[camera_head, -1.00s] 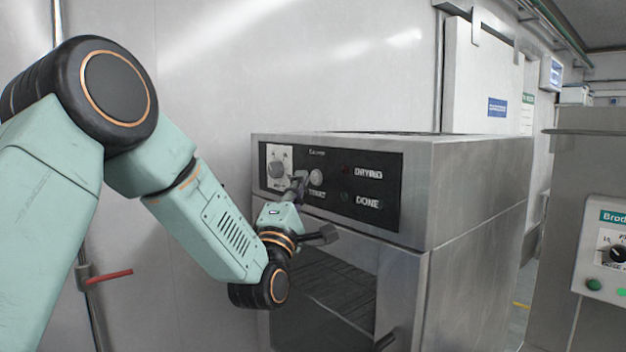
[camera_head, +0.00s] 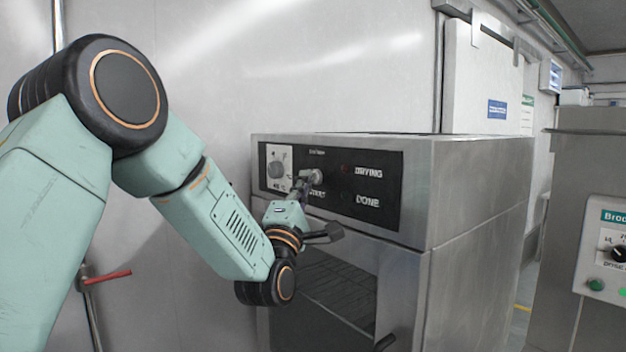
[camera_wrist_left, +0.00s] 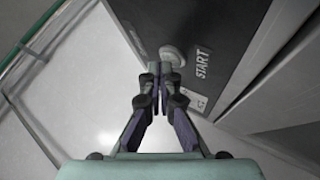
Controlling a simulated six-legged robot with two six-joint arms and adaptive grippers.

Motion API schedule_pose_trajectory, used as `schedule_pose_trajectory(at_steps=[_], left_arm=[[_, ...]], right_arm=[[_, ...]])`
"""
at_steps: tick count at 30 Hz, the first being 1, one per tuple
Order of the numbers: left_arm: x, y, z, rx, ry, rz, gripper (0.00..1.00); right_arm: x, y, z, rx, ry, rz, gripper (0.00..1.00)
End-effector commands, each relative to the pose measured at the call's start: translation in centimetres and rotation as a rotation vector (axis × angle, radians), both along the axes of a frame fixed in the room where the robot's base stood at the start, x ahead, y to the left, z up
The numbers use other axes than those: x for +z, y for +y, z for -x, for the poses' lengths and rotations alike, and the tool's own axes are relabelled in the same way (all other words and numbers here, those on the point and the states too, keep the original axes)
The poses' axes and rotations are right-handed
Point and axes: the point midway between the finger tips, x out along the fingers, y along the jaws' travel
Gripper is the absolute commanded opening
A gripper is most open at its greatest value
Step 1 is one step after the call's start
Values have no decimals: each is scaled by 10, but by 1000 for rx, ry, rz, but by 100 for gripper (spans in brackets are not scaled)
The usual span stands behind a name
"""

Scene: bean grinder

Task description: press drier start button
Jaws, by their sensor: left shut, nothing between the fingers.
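The drier (camera_head: 480,190) is a steel box with a black control panel (camera_head: 375,160) on its front. The round grey start button (camera_head: 317,176) sits on the panel above the START label, left of DRYING and DONE. It also shows in the left wrist view (camera_wrist_left: 171,55), just beyond the fingertips. My left gripper (camera_head: 304,180) is shut and empty, its tips at the button and overlapping its left side in the head view. In the left wrist view the closed tips (camera_wrist_left: 160,78) lie just below the button; I cannot tell whether they touch it. My right gripper is not in view.
A white plate with a dial (camera_head: 279,167) is left of the button on the panel. The drier's door with a dark window (camera_head: 340,290) and handle is below. Another machine with a green-button panel (camera_head: 605,255) stands at the right. A red valve handle (camera_head: 107,277) is on the wall pipe.

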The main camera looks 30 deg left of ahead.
Motion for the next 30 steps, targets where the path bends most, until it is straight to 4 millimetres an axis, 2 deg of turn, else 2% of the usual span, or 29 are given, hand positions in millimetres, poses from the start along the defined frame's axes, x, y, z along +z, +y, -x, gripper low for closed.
schedule_pose_trajectory(at_steps=[21, 30], left_arm=[[0, -2, -5, 0, 0, 0, 0], [-1, 2, 2, 0, 1, 2, 0]], right_arm=[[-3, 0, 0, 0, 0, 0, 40], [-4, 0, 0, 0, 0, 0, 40]])
